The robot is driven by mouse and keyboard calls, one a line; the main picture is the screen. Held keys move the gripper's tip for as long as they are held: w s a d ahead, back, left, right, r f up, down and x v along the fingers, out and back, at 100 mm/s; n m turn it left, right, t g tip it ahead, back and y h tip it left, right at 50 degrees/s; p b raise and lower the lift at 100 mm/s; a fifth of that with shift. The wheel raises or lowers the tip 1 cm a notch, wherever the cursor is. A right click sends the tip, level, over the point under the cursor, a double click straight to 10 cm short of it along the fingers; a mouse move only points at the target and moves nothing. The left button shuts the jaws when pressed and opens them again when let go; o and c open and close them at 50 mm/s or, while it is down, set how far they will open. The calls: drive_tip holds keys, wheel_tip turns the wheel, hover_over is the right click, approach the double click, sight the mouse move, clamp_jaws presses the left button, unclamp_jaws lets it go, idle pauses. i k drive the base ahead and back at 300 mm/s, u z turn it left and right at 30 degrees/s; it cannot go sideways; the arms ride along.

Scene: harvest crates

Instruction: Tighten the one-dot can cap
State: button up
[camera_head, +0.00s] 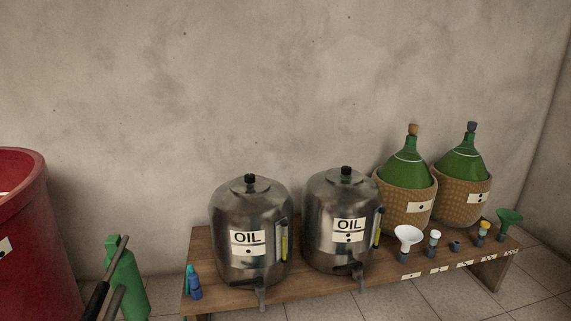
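The one-dot can (227,215) is a steel oil can with an OIL label and one dot below it. It stands upright at the left part of the wooden bench. Its small black cap (250,178) sits on top in the middle. I cannot tell from here whether it is tight or loose. A similar steel can with two dots (320,205) stands to its right, with its own black cap (346,170). My gripper is not in view.
Two green demijohns in wicker (407,172) (462,165) stand right on the bench (200,250). A white funnel (408,236), a green funnel (509,219) and small stoppers line its front. Blue bottles (195,288), a green bottle (127,275) and a red tub (38,240) are left.

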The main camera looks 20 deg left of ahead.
sight(249, 178)
drive_tip(key=u, duration=0.35)
drive_tip(key=i, duration=1.2)
drive_tip(key=u, duration=0.75)
